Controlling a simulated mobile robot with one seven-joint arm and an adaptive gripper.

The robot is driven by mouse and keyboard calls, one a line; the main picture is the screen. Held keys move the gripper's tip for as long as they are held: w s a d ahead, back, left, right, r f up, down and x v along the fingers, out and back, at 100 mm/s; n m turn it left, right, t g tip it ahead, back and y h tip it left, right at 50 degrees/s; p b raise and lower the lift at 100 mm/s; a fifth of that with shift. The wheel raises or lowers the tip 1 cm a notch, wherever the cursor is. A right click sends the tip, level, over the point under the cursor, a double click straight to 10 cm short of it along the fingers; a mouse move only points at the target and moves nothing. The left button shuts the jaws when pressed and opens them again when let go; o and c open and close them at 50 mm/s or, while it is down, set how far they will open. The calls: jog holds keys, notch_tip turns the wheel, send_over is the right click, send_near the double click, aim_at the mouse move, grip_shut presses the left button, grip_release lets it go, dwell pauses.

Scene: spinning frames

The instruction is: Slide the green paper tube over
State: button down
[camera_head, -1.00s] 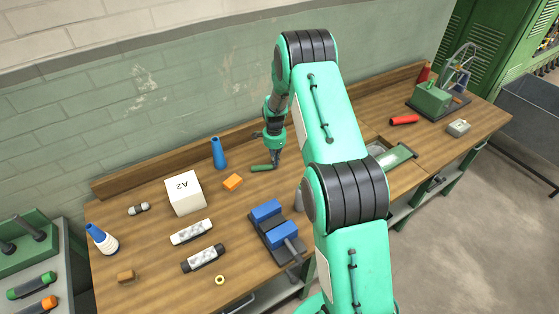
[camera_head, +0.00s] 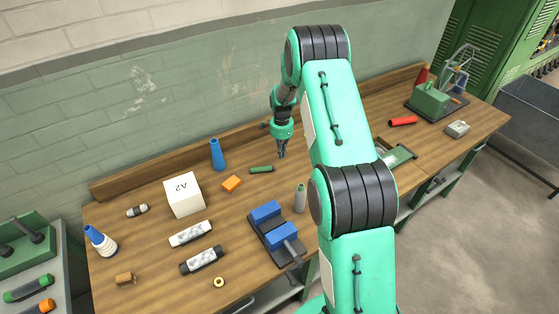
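The green paper tube (camera_head: 261,169) lies on its side on the wooden workbench, behind the blue vise and right of the orange block. My gripper (camera_head: 282,154) hangs just to the right of the tube, above the bench, and looks apart from it. The fingers are small in this view, so whether they are open or shut is unclear.
A red tube (camera_head: 403,121) lies far right. The front left has some bare wood.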

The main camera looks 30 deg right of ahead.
jog(key=shift+r, duration=2.85)
jog(key=s+a+r+n+t+b, duration=0.1)
jog(key=s+a+r+n, duration=0.2)
jog(key=s+a+r, duration=0.45)
jog(key=s+a+r+n+t+b, duration=0.1)
jog(key=s+a+r+n+b, duration=0.2)
jog(key=r, duration=0.7)
jog(key=s+a+r+n+t, duration=0.15)
jog(key=s+a+r, duration=0.25)
jog(key=a+r, duration=0.4)
jog(key=s+a+r+n+b, duration=0.1)
jog(key=s+a+r+n, duration=0.2)
jog(key=s, duration=0.5)
jog(key=s+a+r+n+b, duration=0.1)
jog(key=s+a+r+n, duration=0.25)
jog(key=s, duration=0.35)
jog(key=s+a+f+n+t+b, duration=0.1)
jog(key=s+a+n, duration=0.1)
jog(key=s, duration=0.5)
jog(key=s+a+f+n+t+b, duration=0.1)
jog(key=s+a+n, duration=0.1)
jog(key=s, duration=0.6)
jog(key=shift+a+f, duration=0.4)
jog(key=shift+a, duration=0.05)
